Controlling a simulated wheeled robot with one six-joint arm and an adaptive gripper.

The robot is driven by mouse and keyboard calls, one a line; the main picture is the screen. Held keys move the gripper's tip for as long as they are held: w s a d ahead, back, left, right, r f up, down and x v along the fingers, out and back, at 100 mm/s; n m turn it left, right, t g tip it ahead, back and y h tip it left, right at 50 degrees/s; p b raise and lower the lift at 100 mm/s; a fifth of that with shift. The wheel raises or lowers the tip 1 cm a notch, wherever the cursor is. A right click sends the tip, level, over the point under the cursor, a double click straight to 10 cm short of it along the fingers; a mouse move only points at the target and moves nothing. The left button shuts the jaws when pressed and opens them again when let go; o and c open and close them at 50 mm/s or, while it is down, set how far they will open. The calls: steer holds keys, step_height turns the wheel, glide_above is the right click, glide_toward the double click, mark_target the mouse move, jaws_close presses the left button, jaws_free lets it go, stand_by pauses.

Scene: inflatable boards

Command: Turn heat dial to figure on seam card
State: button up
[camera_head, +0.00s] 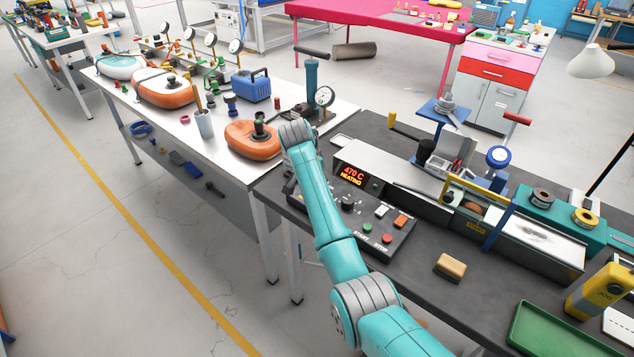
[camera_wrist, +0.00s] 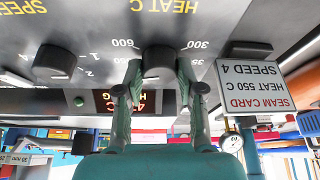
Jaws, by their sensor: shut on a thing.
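The heat dial (camera_wrist: 159,57) is a dark round knob on the grey control panel, upside down in the wrist view, between printed 600 and 300 marks. My gripper (camera_wrist: 159,76) is shut on it, one finger on each side. The dial's pointer cannot be made out. The white seam card (camera_wrist: 268,84) stands beside the panel and reads heat 550 C, speed 4. The heat display (camera_head: 352,175) reads 470 C, heating, in the head view; my finger partly covers it in the wrist view. In the head view, my arm hides the gripper and heat dial.
The speed knob (camera_wrist: 54,62) sits beside the heat dial; it also shows in the head view (camera_head: 348,202). A green start button (camera_head: 367,227) and red stop button (camera_head: 387,239) are on the panel. A sponge (camera_head: 451,267) and green tray (camera_head: 550,335) lie on the bench.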

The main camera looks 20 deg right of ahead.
steer(key=shift+f+m, duration=0.1)
steer(key=shift+m, duration=0.2)
steer(key=o, duration=1.1)
steer(key=shift+o, duration=0.2)
steer(key=v, duration=1.2)
steer(key=shift+w+a, duration=0.1)
